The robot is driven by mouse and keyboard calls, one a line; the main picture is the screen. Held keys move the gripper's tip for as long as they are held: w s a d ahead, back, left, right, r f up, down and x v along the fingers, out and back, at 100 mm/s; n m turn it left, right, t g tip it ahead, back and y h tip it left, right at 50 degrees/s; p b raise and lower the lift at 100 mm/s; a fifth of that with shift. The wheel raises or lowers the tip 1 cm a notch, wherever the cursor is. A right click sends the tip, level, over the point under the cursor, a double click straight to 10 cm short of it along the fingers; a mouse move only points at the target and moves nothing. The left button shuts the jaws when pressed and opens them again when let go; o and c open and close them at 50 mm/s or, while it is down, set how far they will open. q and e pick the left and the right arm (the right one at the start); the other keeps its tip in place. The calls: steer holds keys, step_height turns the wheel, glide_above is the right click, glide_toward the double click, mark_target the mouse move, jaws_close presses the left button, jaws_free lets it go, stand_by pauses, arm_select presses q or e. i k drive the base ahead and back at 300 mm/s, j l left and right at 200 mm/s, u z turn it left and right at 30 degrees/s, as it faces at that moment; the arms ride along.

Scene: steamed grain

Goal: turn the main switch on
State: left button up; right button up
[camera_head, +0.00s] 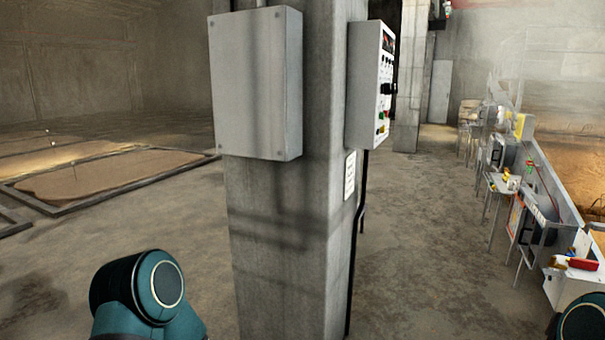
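A grey control panel (371,84) is mounted on the right side of a concrete pillar. Its face is turned to the right and shows at a steep angle, with several dark knobs and small coloured buttons. A larger black knob (387,88) sits near the middle of that face; I cannot tell whether it is the main switch or how it is set. A plain closed grey box (256,83) is fixed to the near side of the pillar. Only teal and black parts of my arms show at the bottom left and bottom right corner; neither gripper is in view.
The concrete pillar (285,240) stands close in front of me. A black cable (361,207) runs down its right side. Benches with devices (535,225) line the right wall. Low framed beds (110,175) lie at left. The floor (425,240) right of the pillar is clear.

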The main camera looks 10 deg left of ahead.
mark_target(573, 262)
steer(key=i+l+u, duration=0.25)
steer(key=l+u, duration=0.25)
steer(key=i+l+u, duration=0.2)
steer(key=l+u, duration=0.25)
steer(key=l, duration=0.8)
steer(key=i+l, duration=0.1)
steer(key=l, duration=0.7)
steer(key=i+l, duration=0.15)
steer(key=l, duration=0.3)
steer(key=j+u, duration=0.05)
